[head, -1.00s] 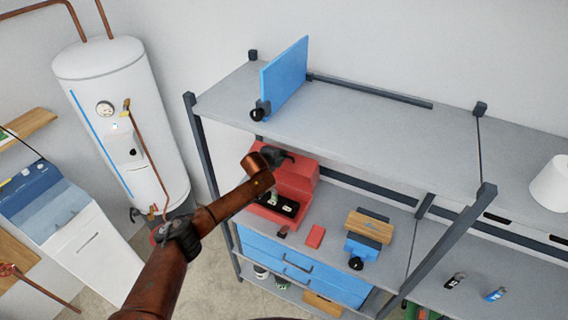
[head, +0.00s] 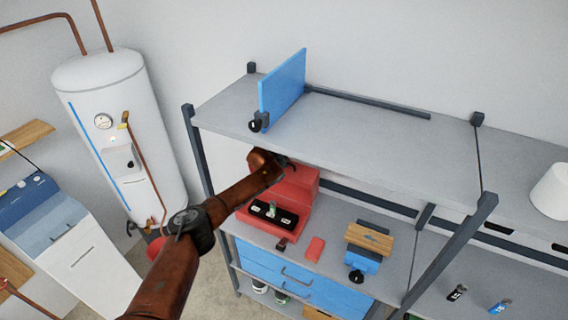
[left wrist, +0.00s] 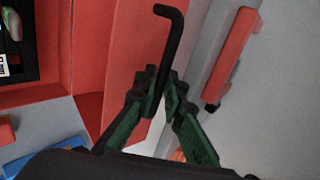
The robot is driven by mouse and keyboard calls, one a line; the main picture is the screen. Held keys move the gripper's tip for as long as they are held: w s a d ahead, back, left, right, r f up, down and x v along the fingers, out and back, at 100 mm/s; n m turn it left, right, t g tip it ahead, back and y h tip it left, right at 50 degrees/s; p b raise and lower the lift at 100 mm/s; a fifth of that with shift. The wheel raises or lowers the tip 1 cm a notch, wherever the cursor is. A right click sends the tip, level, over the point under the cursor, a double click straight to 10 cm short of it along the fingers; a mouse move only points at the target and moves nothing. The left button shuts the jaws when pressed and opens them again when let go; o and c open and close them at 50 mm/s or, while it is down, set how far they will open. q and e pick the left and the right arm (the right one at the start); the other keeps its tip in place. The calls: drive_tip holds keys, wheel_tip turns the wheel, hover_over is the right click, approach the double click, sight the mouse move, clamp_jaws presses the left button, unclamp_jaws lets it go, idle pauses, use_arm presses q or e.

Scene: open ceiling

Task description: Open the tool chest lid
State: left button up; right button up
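The red tool chest (head: 298,196) stands on the middle shelf at the left, under the upper shelf. The red body and part of the tray (left wrist: 20,50) fill the left of the left wrist view. My left arm reaches to the chest's top; the gripper is mostly hidden in the head view. In the left wrist view my left gripper (left wrist: 162,78) has its green fingertips close together by a black bent rod (left wrist: 168,45). Whether they hold the rod is unclear. My right gripper is not seen.
The upper shelf (head: 380,140) with a blue panel (head: 283,90) overhangs the chest. A red block (head: 315,249) and a blue vise-like item with a wooden block (head: 369,239) sit right of the chest. Blue drawers (head: 300,277) are below. A white tank (head: 125,140) stands left.

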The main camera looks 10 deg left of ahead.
use_arm(q)
drive_tip(key=shift+o, duration=0.7)
drive_tip(key=shift+w+d, duration=0.2)
drive_tip(key=shift+w, duration=0.05)
drive_tip(key=shift+a, duration=0.1)
drive_tip(key=v, duration=0.7)
drive_tip(key=shift+s+r, duration=0.2)
